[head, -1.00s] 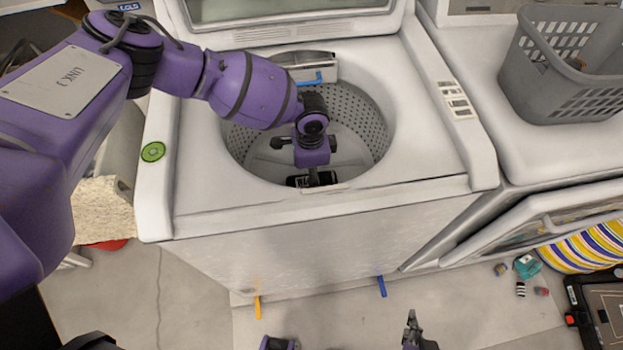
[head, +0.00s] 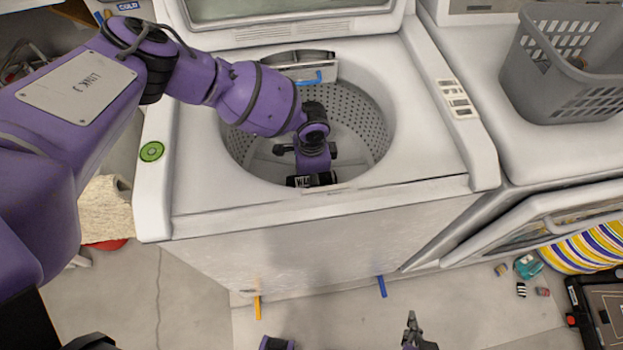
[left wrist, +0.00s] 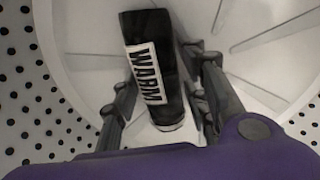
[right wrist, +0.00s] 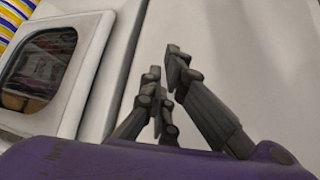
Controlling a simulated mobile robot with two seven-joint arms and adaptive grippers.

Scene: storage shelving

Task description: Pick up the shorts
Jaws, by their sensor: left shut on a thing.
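My left gripper (head: 312,170) reaches down into the open drum (head: 345,110) of a white top-loading washer. In the left wrist view, my left gripper (left wrist: 160,95) has its fingers on both sides of a dark item (left wrist: 152,45) with a white "WARM" label. The item stands upright between the fingers, and its dark, labelled side also shows at the drum's front edge in the head view (head: 300,181). I cannot tell whether it is the shorts. My right gripper (head: 413,330) hangs low before the washer; in its wrist view (right wrist: 164,62) it is empty, its tips close together.
A grey laundry basket (head: 545,75) stands on the machine to the right. That machine's front door (head: 530,222) is ajar beside a striped yellow and blue thing (head: 590,248). Small objects and a dark case (head: 600,305) lie on the floor at right.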

